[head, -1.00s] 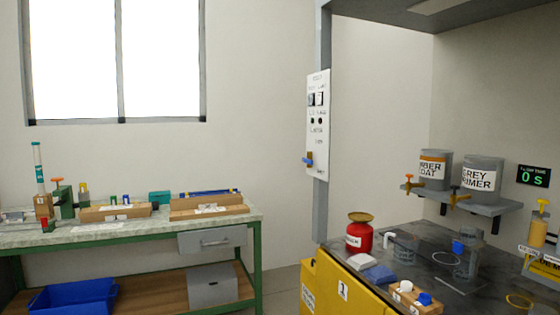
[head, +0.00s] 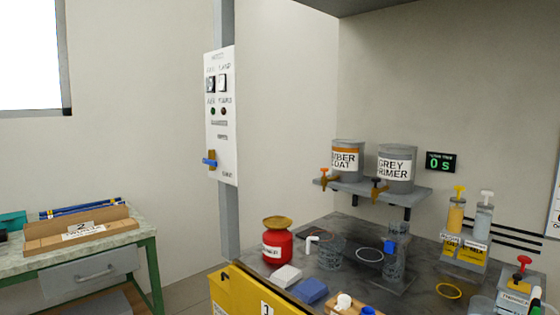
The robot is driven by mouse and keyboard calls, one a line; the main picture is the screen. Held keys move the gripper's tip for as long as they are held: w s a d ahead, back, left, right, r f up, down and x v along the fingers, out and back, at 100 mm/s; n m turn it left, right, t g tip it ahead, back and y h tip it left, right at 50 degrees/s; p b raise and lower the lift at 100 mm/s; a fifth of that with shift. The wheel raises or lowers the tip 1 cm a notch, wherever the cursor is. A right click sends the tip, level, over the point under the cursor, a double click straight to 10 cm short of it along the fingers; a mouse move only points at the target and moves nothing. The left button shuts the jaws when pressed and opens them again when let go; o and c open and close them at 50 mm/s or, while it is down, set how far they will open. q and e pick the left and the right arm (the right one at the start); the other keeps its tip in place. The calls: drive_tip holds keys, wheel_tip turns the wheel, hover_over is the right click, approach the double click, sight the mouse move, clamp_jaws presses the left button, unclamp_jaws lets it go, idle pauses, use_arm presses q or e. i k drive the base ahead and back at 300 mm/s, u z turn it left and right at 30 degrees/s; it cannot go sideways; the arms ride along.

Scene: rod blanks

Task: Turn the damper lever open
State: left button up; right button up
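The damper lever (head: 209,162) is a small blue handle on a brown-orange mount. It sits low on the white control panel (head: 221,135), which is fixed to a grey post. The handle lies roughly level and points left. Above it the panel carries two rocker switches (head: 217,84) and two small round lamps, one dark green and one dark red. The panel lettering is too blurred to read fully. Neither of my grippers shows in the head view.
Right of the post stands a dark bench (head: 340,262) with a red can (head: 277,246), sponges and wire holders. Two paint cans sit on a shelf (head: 405,196) behind it. A yellow cabinet (head: 237,295) is below. A green-framed workbench (head: 150,246) is at left, with floor between.

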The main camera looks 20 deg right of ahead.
sight(205, 161)
drive_tip(key=u, duration=0.55)
drive_tip(key=i, duration=1.95)
drive_tip(key=z, duration=0.4)
